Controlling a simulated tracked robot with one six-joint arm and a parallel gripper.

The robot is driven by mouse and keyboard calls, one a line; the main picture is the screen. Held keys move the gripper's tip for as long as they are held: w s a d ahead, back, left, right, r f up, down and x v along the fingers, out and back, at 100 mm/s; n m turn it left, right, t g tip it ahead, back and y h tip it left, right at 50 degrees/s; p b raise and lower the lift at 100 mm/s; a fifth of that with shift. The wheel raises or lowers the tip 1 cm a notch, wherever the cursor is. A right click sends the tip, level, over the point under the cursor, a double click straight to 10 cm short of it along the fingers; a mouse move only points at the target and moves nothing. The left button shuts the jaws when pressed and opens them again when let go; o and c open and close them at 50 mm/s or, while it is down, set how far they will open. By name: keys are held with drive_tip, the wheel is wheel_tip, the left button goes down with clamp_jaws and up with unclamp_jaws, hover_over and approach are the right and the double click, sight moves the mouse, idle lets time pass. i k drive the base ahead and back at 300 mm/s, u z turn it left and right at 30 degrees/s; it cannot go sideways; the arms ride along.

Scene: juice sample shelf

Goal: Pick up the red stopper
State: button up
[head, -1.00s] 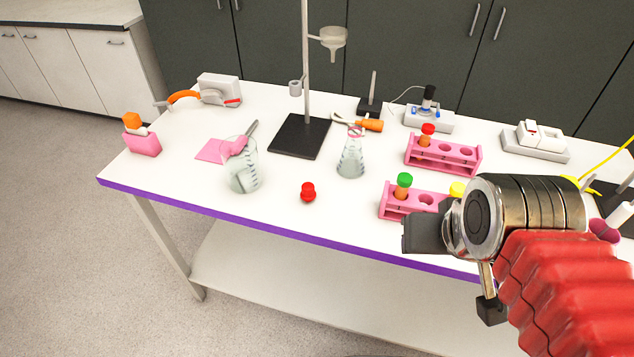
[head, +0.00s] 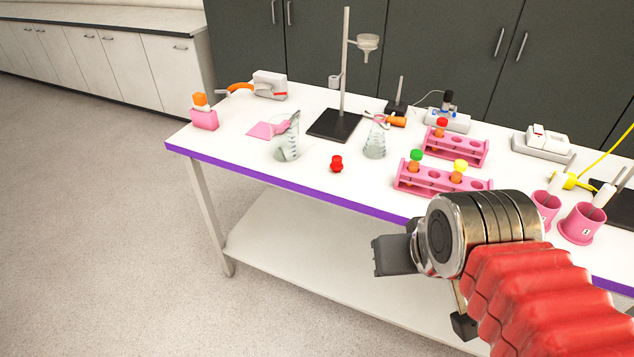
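The red stopper (head: 337,163) stands alone on the white table top (head: 260,165), close to the front purple edge. It lies between the beaker and the conical flask. My gripper (head: 395,255) is in front of the table at the lower right, below and to the right of the stopper and well apart from it. Its fingers are seen from the side, so I cannot tell whether they are open or shut. Another red stopper (head: 442,122) sits on a tube in the back pink rack (head: 470,152).
A glass beaker (head: 286,146) stands left of the stopper and a conical flask (head: 375,143) right of it. The front pink rack (head: 432,182) holds tubes with green and yellow stoppers. A dark stand base (head: 335,125) is behind. Pink cups (head: 583,222) stand at the right.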

sight(335, 165)
drive_tip(key=u, duration=0.3)
drive_tip(key=k, duration=0.7)
drive_tip(key=u, duration=0.85)
drive_tip(key=i, duration=1.65)
drive_tip(key=z, duration=0.7)
drive_tip(key=i, duration=0.45)
drive_tip(key=z, duration=0.25)
